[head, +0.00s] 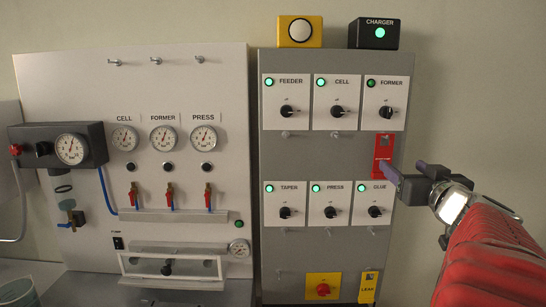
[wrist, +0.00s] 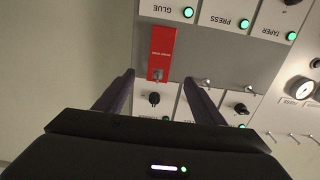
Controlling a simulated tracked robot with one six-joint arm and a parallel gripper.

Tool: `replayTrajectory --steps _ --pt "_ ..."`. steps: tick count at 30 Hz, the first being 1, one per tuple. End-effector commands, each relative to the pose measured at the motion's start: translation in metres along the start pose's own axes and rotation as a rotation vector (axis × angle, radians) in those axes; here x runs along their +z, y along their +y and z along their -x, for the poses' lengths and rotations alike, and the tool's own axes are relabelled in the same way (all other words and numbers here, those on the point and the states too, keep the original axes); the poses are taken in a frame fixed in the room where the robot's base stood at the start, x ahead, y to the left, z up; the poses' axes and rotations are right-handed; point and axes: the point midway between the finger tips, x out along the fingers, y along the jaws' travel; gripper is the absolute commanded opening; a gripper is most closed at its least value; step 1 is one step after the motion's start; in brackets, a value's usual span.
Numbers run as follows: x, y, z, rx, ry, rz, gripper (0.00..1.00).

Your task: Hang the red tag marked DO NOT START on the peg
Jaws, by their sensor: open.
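The red tag (head: 383,153) is upright, flat against the grey panel below the FORMER switch (head: 386,112). Its small white print is too small to read. In the wrist view, which is upside down, the tag (wrist: 162,50) has its upper end at a small peg (wrist: 157,75) and appears to hang there. My gripper (head: 406,171) is open and empty, to the right of and slightly below the tag in the head view. In the wrist view its fingertips (wrist: 159,77) lie to either side of the tag's upper end, with a gap on both sides.
Bare pegs stick out under the FEEDER (head: 286,95) and CELL (head: 338,95) switches. The TAPER, PRESS and GLUE (head: 376,203) switches sit below. A yellow LEAK tag (head: 368,286) hangs at lower right. The FORMER lamp is dark; the others glow green. Bare wall lies right of the panel.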

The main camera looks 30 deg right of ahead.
Motion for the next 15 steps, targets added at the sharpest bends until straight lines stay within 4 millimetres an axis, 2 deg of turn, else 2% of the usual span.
replayTrajectory --steps 1,6,15 --pt "-0.001 0.001 0.008 0.003 0.002 0.001 0.63" --pt "0.000 0.001 0.021 0.001 0.001 0.000 0.63" --pt "0.000 0.000 0.023 0.000 0.000 0.000 0.63"
